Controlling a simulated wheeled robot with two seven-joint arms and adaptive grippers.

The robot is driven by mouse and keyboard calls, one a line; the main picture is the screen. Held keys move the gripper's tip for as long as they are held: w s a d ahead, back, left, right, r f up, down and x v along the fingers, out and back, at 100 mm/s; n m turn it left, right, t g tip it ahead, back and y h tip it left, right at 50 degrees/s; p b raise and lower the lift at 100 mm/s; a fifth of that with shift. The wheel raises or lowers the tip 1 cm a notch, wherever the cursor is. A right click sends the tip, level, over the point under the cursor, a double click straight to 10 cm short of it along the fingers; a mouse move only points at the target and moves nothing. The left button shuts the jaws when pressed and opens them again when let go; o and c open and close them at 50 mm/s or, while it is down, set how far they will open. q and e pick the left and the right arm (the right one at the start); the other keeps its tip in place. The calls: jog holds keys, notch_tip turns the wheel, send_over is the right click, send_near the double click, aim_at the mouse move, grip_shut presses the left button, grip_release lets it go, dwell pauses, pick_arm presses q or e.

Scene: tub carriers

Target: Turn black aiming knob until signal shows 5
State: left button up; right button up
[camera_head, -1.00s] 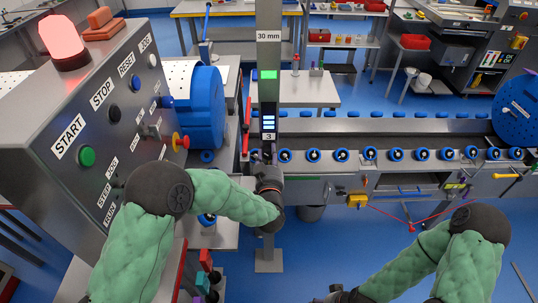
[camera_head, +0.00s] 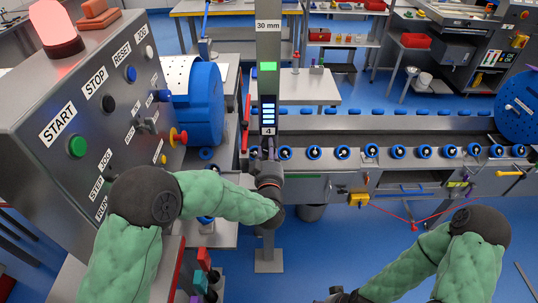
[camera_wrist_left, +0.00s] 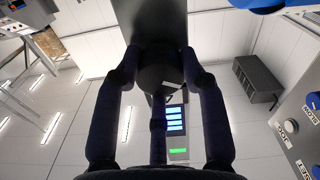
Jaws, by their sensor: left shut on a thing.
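The signal display (camera_head: 268,117) on the upright grey post shows the number 4 under several lit bars. It also shows in the left wrist view (camera_wrist_left: 176,120), with lit bars and a green lamp. The black aiming knob (camera_wrist_left: 160,68) is between the fingers of my left gripper (camera_wrist_left: 158,78) in the wrist view. That gripper is shut on it. In the head view my left gripper (camera_head: 268,168) is at the post just below the display, and the knob is mostly hidden there. My right gripper (camera_head: 340,295) shows only partly at the bottom edge, away from the post.
A green lamp (camera_head: 267,66) is lit on the post under a "30 mm" label. A grey control panel (camera_head: 95,110) with a lit red beacon (camera_head: 55,25) stands close on the left. A conveyor (camera_head: 400,135) with several blue rollers runs to the right.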

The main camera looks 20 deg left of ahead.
pick_arm(q)
jog(key=n+b, duration=0.3)
jog(key=r+n+b, duration=0.1)
jog(key=n, duration=0.1)
jog(key=shift+w+a, duration=0.1)
jog(key=shift+a, duration=0.15)
jog(key=shift+a+n+b, duration=0.1)
jog(key=shift+n+b, duration=0.7)
jog(key=shift+b, duration=0.1)
jog(key=o, duration=1)
jog(key=shift+c, duration=0.2)
jog(key=shift+o, duration=0.9)
jog(key=shift+a, duration=0.1)
jog(key=shift+f, duration=0.3)
